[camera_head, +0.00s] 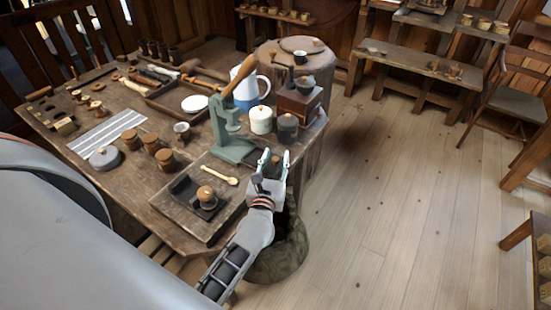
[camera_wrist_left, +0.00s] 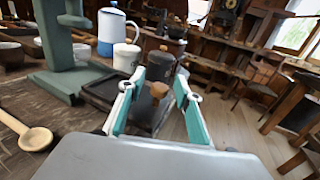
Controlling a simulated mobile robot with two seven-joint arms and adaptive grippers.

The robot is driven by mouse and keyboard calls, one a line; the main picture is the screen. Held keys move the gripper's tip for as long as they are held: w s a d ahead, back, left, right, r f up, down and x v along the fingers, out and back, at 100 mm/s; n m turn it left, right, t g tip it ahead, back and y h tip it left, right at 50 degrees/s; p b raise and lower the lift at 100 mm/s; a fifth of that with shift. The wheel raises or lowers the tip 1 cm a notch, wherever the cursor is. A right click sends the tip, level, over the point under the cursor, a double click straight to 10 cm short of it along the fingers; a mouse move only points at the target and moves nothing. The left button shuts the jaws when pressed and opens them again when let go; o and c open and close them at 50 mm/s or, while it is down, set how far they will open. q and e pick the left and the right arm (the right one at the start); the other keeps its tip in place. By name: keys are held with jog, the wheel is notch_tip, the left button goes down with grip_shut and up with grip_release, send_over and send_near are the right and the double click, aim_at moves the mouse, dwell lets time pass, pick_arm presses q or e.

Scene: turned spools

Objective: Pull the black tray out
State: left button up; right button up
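A dark, flat tray (camera_wrist_left: 100,92) lies beside the base of the green lever press (camera_wrist_left: 62,60) in the left wrist view. It also shows as a small dark patch (camera_head: 254,160) in the head view, partly hidden by my gripper. A round wooden knob (camera_wrist_left: 158,90) shows between my left fingers, with gaps on both sides; I cannot tell what it is fixed to. My left gripper (camera_head: 271,160) is open at the table's right edge, beside the press. Another black piece with a wooden-knobbed object (camera_head: 206,194) lies nearer the table's front. My right gripper is not in view.
A wooden spoon (camera_head: 220,176) lies left of my gripper. A white canister (camera_head: 261,120), a grey canister (camera_head: 288,128), a coffee grinder (camera_head: 300,100) and a blue-and-white jug (camera_head: 246,88) stand behind it. The floor (camera_head: 400,210) to the right is clear.

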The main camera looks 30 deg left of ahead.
pick_arm(q)
jog(key=v, duration=1.2)
jog(key=s+d+f+m+g+h, duration=0.1)
jog(key=s+d+f+m+h, duration=0.3)
jog(key=m, duration=1)
jog(key=s+d+f+m+h, duration=0.15)
jog(key=d+m+h, duration=0.35)
jog(key=m, duration=0.8)
jog(key=s+a+f+m+g, duration=0.2)
jog(key=s+f+m+g, duration=0.3)
jog(key=f+m, duration=0.6)
jog(key=s+m, duration=0.2)
jog(key=m, duration=0.4)
jog(key=shift+y, duration=0.3)
jog(key=shift+s, duration=0.1)
